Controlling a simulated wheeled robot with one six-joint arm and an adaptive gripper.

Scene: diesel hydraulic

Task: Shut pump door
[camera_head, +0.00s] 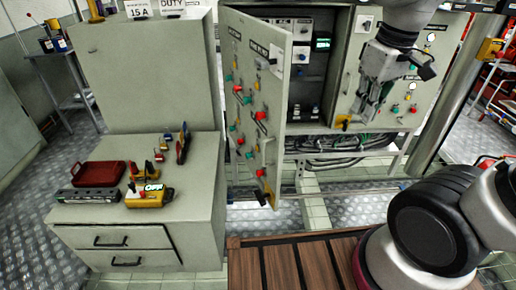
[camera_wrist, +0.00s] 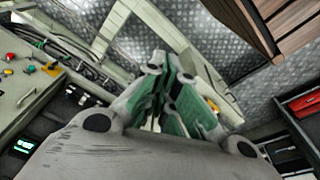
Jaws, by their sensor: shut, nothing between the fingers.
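The grey cabinet door (camera_head: 255,110), covered with knobs and red and green buttons, stands open in the head view. It swings out towards me from its left side, and the cabinet interior (camera_head: 308,75) shows to its right. I cannot tell which door is the pump door by its label. My gripper (camera_head: 368,108) is shut and empty, in front of the right-hand cabinet panel (camera_head: 398,98), right of the open door and apart from it. In the wrist view its fingers (camera_wrist: 178,95) are together, pointing over the floor.
Cables (camera_head: 345,145) hang below the cabinet and also show in the wrist view (camera_wrist: 75,65). A grey drawer unit (camera_head: 200,225) at left carries a red case (camera_head: 100,174) and a yellow device (camera_head: 148,197). A wooden slatted surface (camera_head: 300,262) lies in front. Metal floor is clear between.

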